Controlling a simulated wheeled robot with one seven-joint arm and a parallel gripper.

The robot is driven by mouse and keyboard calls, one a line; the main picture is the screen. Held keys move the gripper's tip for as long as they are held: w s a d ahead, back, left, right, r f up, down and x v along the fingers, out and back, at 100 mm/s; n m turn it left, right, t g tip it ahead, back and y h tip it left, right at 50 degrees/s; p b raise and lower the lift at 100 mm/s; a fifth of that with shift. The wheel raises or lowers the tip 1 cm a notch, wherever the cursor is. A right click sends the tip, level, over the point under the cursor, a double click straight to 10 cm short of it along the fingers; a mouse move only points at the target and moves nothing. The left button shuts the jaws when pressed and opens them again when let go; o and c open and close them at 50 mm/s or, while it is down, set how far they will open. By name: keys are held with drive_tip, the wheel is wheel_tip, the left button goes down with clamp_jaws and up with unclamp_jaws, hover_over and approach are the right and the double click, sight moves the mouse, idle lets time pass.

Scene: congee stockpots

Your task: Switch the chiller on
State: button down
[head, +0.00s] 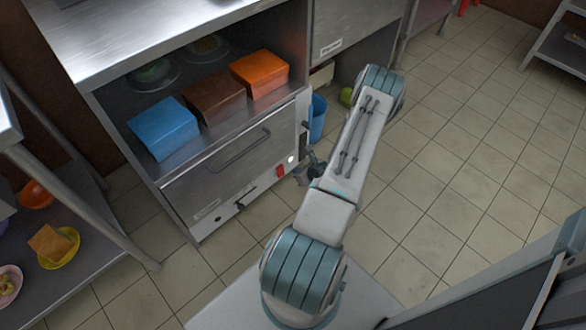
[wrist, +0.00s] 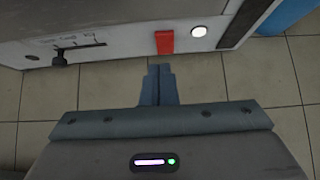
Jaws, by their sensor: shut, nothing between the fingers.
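The steel chiller (head: 215,178) stands under the counter, its front panel facing my arm. A red rectangular switch (head: 281,171) sits on the panel; it also shows in the wrist view (wrist: 165,42). Beside it is a bright white round lamp or button (head: 291,159), seen in the wrist view too (wrist: 198,30). A slider with a dark knob (wrist: 60,59) is on the left in the wrist view. My gripper (wrist: 157,72) is shut and empty. Its fingertips point at the panel just short of the red switch, with a small gap in the picture. In the head view my gripper (head: 302,172) is partly hidden by my arm.
Blue (head: 163,128), brown (head: 214,96) and orange (head: 260,74) boxes sit on the shelf above the chiller. A blue bin (head: 317,118) stands right of the chiller. A shelf with bowls is at left. The tiled floor at right is open.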

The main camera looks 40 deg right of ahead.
drive_tip(key=v, duration=0.2)
drive_tip(key=shift+r+p, duration=0.3)
drive_tip(key=shift+r, duration=0.2)
drive_tip(key=shift+s, duration=0.1)
